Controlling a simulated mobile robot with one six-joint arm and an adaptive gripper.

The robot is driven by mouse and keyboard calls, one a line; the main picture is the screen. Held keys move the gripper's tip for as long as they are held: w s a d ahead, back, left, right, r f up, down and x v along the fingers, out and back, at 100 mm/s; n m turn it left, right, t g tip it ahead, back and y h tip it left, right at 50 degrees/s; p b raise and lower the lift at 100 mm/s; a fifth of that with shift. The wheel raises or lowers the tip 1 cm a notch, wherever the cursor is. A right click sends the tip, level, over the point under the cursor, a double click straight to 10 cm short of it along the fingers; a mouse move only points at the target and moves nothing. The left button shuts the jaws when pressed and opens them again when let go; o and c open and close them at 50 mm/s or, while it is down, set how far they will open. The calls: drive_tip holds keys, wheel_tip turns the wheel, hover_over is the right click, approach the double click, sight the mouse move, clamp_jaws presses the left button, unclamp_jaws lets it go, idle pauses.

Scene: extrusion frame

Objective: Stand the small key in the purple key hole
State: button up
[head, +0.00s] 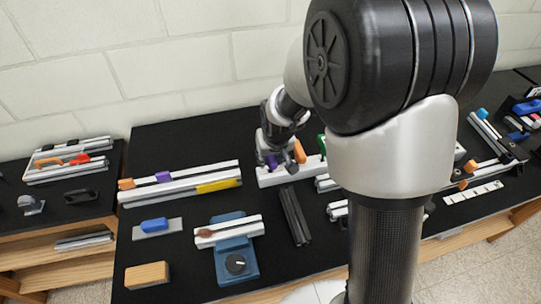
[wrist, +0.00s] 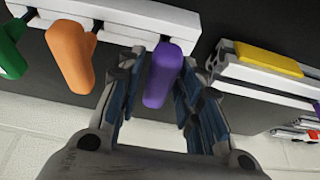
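A purple key-like piece (wrist: 163,72) sticks out of a white slotted bar (wrist: 120,22) in the wrist view, at the end of a row with an orange piece (wrist: 70,58) and a green piece (wrist: 10,50). The white bar also shows in the head view (head: 275,178), on the black table. My gripper (wrist: 165,75) has its blue-padded fingers on either side of the purple piece. They look open, with the piece between them; firm contact is not visible. I cannot tell which piece is the small key, and no purple key hole is clearly visible.
Left of the bar, a long rail (head: 180,183) holds orange, purple and yellow blocks. Dark bars (head: 294,215) and a blue fixture with a dial (head: 236,262) lie in front. A white brick wall (head: 110,70) stands behind. My arm hides part of the table.

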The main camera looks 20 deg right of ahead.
drive_tip(key=shift+o, duration=0.9)
drive_tip(key=v, duration=1.1)
drive_tip(key=s+r, duration=0.3)
drive_tip(key=s, duration=0.8)
drive_tip(key=s+r, duration=0.4)
drive_tip(key=s, duration=0.8)
